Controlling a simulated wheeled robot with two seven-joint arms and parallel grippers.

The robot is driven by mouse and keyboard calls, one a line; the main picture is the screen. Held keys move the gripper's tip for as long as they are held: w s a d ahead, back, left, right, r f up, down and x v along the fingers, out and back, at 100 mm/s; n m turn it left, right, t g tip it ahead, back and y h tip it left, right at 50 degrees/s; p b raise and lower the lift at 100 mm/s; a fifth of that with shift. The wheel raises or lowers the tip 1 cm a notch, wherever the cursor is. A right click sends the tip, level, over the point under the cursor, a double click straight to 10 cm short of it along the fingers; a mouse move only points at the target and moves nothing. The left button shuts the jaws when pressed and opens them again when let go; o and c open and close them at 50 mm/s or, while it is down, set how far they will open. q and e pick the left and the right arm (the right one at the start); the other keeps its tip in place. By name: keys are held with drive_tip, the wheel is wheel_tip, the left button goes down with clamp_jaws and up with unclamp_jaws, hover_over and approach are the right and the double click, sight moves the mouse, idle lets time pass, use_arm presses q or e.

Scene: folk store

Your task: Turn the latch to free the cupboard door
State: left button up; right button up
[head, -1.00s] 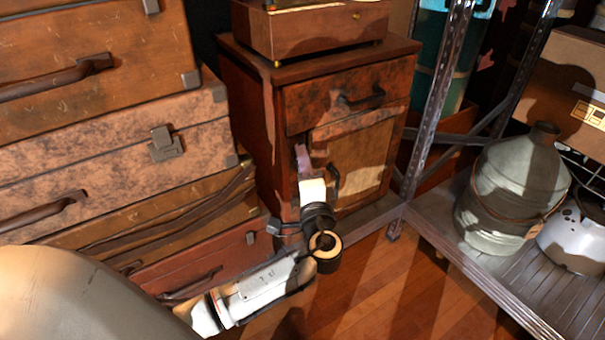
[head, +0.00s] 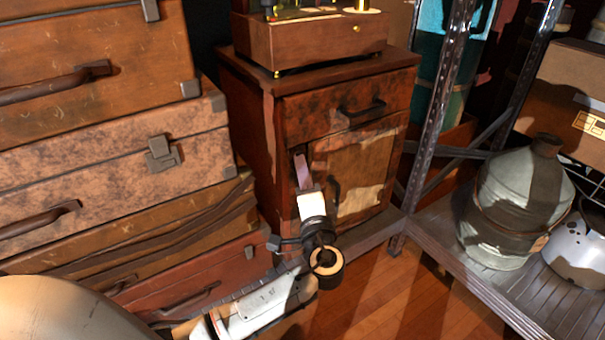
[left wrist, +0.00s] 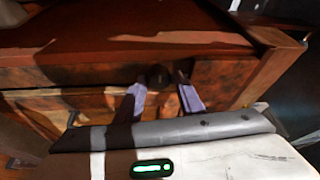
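The wooden cupboard (head: 247,130) stands between the stacked suitcases and the metal shelf. Its door (head: 362,170) looks shut, with a dark upright handle (head: 335,190). My left gripper (head: 301,165) is at the door's upper left edge, below the drawer. In the left wrist view its two purplish fingers (left wrist: 161,92) stand apart. A dark round piece, which looks like the latch (left wrist: 157,75), shows between and just beyond their tips. I cannot tell whether the fingers touch it or how it is turned. In the head view my gripper hides that spot. My right gripper is not in view.
A drawer with a dark handle (head: 362,106) is above the door, and a wooden box (head: 315,42) stands on the cupboard top. Stacked suitcases (head: 110,150) are close on the left. A metal shelf post (head: 437,100) and milk can (head: 510,205) are on the right.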

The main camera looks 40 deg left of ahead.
use_arm(q)
drive_tip(key=p+v, duration=0.1)
drive_tip(key=v, duration=0.9)
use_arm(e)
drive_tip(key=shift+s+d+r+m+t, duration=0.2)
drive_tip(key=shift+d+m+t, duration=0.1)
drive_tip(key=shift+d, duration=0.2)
use_arm(q)
drive_tip(key=shift+s+d+f, duration=0.1)
drive_tip(key=shift+d, duration=0.05)
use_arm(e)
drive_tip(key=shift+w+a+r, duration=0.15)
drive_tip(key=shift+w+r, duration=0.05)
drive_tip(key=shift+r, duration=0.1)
